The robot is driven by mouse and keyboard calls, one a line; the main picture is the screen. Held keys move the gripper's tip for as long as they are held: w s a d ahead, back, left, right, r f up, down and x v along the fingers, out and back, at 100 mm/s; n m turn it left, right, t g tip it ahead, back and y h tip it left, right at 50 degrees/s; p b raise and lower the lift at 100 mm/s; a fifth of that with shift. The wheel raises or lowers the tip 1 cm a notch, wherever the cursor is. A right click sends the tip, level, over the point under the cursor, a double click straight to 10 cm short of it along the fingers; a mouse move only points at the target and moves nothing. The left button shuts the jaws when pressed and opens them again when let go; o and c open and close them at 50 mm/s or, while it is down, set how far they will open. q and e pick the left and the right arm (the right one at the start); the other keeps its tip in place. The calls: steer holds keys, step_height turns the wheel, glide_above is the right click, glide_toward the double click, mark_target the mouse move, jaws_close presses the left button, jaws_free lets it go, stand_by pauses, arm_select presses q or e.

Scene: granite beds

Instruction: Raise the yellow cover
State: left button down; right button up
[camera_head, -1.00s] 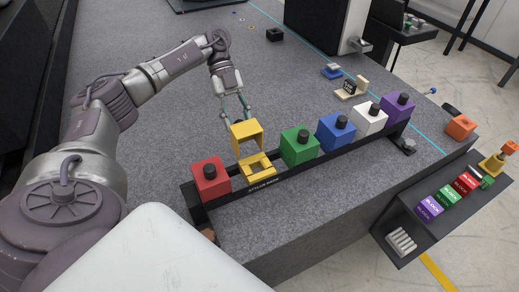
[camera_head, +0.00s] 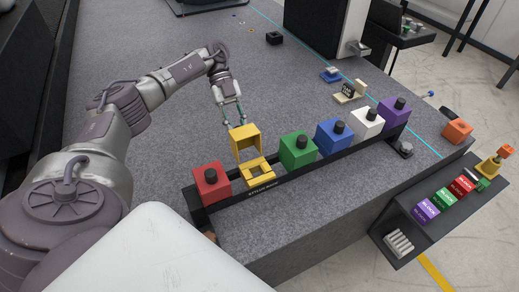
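The yellow cover (camera_head: 246,142) stands tilted up above its yellow base (camera_head: 258,174) in the black rack, so the open yellow box shows its inside. My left gripper (camera_head: 233,122) is just behind and above the cover's top edge. Its fingers point down toward that edge. The fingertips are small and partly behind the cover, so I cannot tell whether they touch it or how far apart they are. My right gripper is not in view.
The rack (camera_head: 280,180) also holds a red box (camera_head: 210,187), a green box (camera_head: 298,152), a blue box (camera_head: 332,137), a white box (camera_head: 367,125) and a purple box (camera_head: 394,110). A low shelf (camera_head: 415,235) with labelled blocks stands at right. The granite behind the rack is largely clear.

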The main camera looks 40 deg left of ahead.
arm_select(q)
steer(key=c, duration=1)
jaws_free()
steer(key=shift+w+a+f, duration=0.1)
steer(key=shift+a+f, duration=0.1)
steer(key=shift+f, duration=0.2)
steer(key=shift+o, duration=0.2)
steer(key=shift+r, duration=0.1)
steer(key=p+v, duration=0.3)
steer(key=v, duration=0.3)
